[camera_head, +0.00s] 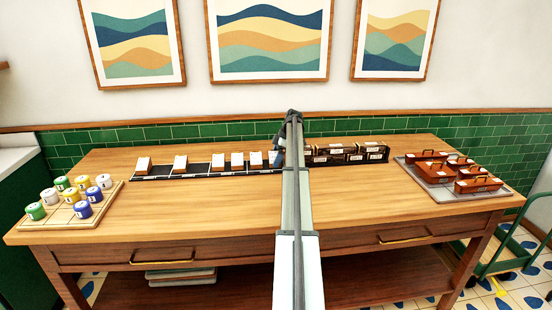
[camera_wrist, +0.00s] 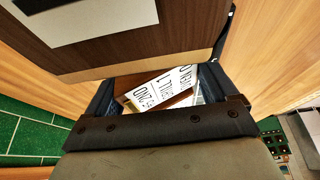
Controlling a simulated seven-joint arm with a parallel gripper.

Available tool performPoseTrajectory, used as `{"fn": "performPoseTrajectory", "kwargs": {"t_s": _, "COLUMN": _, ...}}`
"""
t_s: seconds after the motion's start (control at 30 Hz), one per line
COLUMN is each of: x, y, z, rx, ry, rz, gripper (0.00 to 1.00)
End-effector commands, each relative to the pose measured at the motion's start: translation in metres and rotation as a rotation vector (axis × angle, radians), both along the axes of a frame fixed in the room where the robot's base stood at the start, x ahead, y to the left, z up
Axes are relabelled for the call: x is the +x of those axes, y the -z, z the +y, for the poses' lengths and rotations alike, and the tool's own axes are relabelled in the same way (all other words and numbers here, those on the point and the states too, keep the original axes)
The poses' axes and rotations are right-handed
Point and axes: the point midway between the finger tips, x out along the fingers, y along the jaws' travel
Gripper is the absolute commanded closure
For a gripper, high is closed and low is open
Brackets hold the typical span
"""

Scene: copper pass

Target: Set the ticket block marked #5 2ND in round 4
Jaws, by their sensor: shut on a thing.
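In the wrist view my gripper (camera_wrist: 158,92) is shut, with a white printed label (camera_wrist: 165,88) between its fingers. The label is upside down and partly hidden; I read "2ND" and what looks like "#5" and "GRILL 1". A large dark brown wooden piece with a pale edge (camera_wrist: 150,45) and a white card (camera_wrist: 85,18) lies just beyond the fingers; I cannot tell whether it is part of the held block. In the head view my arm hides the fingers and what they hold, beside the right end of the left black rail (camera_head: 205,171).
Several blocks with white cards (camera_head: 180,163) stand on the left rail. Dark labelled boxes (camera_head: 335,153) stand on a rack right of my arm. A grey tray (camera_head: 437,191) holds brown carriers at far right; a board (camera_head: 111,189) holds coloured jars at far left. The front table is clear.

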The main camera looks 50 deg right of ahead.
Motion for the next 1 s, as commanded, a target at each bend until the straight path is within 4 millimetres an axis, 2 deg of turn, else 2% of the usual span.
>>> {"fn": "performPoseTrajectory", "kwargs": {"t_s": 0.27, "x": 0.000, "y": 0.001, "z": 0.000, "rx": -0.001, "ry": 0.000, "rz": -0.001, "gripper": 0.47}}
{"fn": "performPoseTrajectory", "kwargs": {"t_s": 0.3, "x": 0.000, "y": 0.002, "z": 0.000, "rx": -0.001, "ry": 0.000, "rz": -0.001, "gripper": 0.12}}
{"fn": "performPoseTrajectory", "kwargs": {"t_s": 0.43, "x": 0.000, "y": 0.002, "z": 0.000, "rx": -0.001, "ry": 0.000, "rz": -0.001, "gripper": 0.00}}
{"fn": "performPoseTrajectory", "kwargs": {"t_s": 0.77, "x": 0.000, "y": -0.003, "z": -0.001, "rx": -0.001, "ry": 0.000, "rz": -0.001, "gripper": 0.00}}
{"fn": "performPoseTrajectory", "kwargs": {"t_s": 1.0, "x": -0.009, "y": -0.035, "z": -0.011, "rx": -0.001, "ry": 0.002, "rz": -0.001, "gripper": 0.00}}
